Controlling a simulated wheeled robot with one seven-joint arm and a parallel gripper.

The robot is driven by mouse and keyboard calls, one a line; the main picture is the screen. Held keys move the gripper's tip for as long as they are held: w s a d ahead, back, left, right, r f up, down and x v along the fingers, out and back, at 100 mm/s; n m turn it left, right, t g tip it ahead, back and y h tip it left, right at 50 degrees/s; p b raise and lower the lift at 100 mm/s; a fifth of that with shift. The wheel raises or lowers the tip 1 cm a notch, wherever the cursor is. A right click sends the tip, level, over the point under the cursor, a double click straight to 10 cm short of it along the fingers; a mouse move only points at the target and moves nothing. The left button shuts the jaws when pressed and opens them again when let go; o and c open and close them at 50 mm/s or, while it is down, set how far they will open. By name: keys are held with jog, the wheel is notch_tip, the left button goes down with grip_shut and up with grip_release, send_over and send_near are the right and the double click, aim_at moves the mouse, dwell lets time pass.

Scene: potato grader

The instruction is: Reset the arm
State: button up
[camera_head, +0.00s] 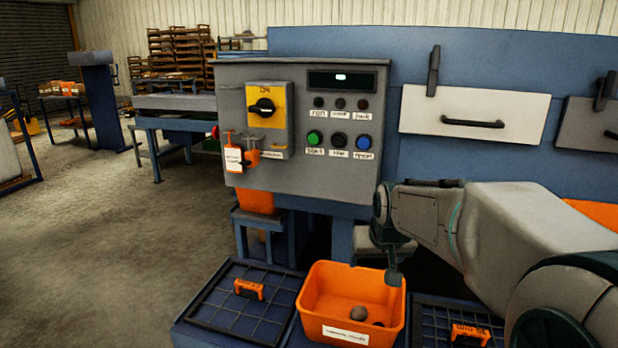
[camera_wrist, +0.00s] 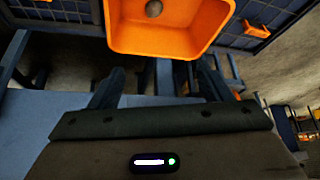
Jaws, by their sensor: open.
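My arm comes in from the right in the head view, with my gripper (camera_head: 393,272) hanging fingers-down over the right rim of an orange bin (camera_head: 313,308). In the wrist view my gripper (camera_wrist: 160,85) is open, its two dark fingers apart with nothing between them. The orange bin (camera_wrist: 120,40) shows beyond the fingertips there. A brown potato (camera_head: 358,313) lies in the bin, with a darker piece beside it. I cannot tell how high my gripper is above the rim.
A grey control panel (camera_head: 232,90) with a yellow switch (camera_head: 277,97) and several buttons stands behind the bin. Dark gridded lids with orange latches (camera_head: 249,289) flank the bin. The floor at left is clear.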

jog(key=s+r+g+p, duration=0.1)
jog(key=s+p, duration=0.3)
jog(key=s, duration=0.7)
jog(key=s+r+g+p, duration=0.2)
jog(key=s+r+p, duration=0.2)
jog(key=s, duration=0.7)
jog(key=shift+s+r+p, duration=0.15)
jog(key=shift+p, duration=0.5)
